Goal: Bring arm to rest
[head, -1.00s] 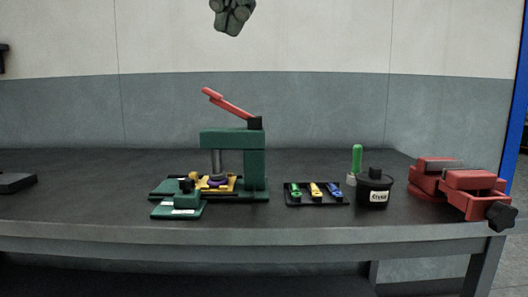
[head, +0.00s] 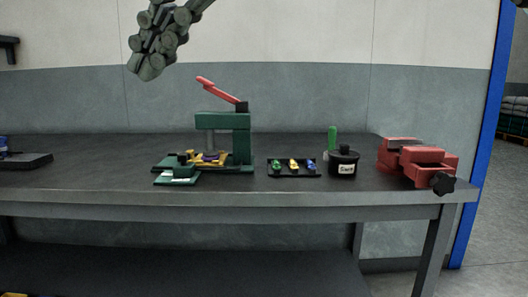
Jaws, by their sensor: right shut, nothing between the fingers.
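My right gripper (head: 150,60) hangs in the air at the top left of the head view, its dark jointed fingers shut with nothing between them. Its arm comes in from the top edge. It is above and left of the green press (head: 240,150) on the bench and touches nothing. My left gripper is not in view.
The dark bench (head: 330,192) carries the press with its red lever, a small tray (head: 294,174) of coloured parts, a black pot (head: 343,165), a green-handled tool (head: 332,138) and a red vise (head: 420,160). A flat dark item (head: 25,161) lies at the left. The bench's left middle is clear.

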